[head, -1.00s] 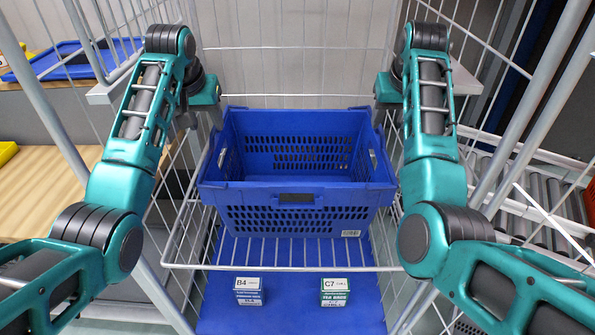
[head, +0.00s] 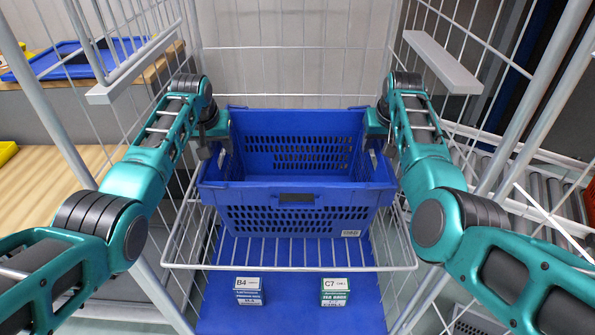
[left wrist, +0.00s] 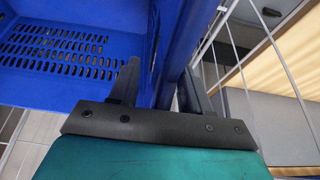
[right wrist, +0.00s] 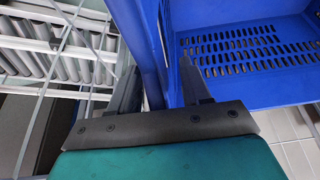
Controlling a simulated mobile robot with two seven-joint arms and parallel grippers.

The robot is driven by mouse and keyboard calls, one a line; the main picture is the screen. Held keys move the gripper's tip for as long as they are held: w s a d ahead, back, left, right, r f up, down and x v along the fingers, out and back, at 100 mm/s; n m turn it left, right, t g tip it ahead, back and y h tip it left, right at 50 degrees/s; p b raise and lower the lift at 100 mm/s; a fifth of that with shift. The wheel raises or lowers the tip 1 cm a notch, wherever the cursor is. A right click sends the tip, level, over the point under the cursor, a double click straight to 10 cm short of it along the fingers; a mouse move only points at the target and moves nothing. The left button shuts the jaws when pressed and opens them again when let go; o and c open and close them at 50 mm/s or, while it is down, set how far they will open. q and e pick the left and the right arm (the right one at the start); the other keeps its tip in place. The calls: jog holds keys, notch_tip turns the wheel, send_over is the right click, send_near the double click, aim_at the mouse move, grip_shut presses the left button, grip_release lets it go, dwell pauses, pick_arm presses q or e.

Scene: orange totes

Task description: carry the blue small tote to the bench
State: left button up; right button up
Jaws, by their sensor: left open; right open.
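The blue small tote (head: 297,196) is empty and sits upright on a wire shelf of a cage-like rack, in the middle of the head view. My left gripper (head: 216,150) is at its left side wall. In the left wrist view the open fingers (left wrist: 157,88) straddle that wall (left wrist: 140,50). My right gripper (head: 379,146) is at the right side wall. In the right wrist view its open fingers (right wrist: 158,88) straddle that wall (right wrist: 150,40). Contact between fingers and walls cannot be told. A wooden bench (head: 50,195) stands at the left; whether it is the task's bench is unclear.
Wire side panels and grey posts (head: 50,100) of the rack flank both arms. Two small boxes, B4 (head: 248,291) and C7 (head: 335,292), stand on a blue surface below the shelf. A blue tray (head: 70,58) lies at the far left. A roller conveyor (head: 545,190) is at the right.

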pick_arm(q)
jog(key=c, duration=0.9)
pick_arm(e)
jog(key=c, duration=0.9)
pick_arm(q)
jog(key=shift+d, duration=0.15)
pick_arm(e)
jog(key=shift+a, duration=0.15)
pick_arm(q)
jog(key=shift+r, duration=0.15)
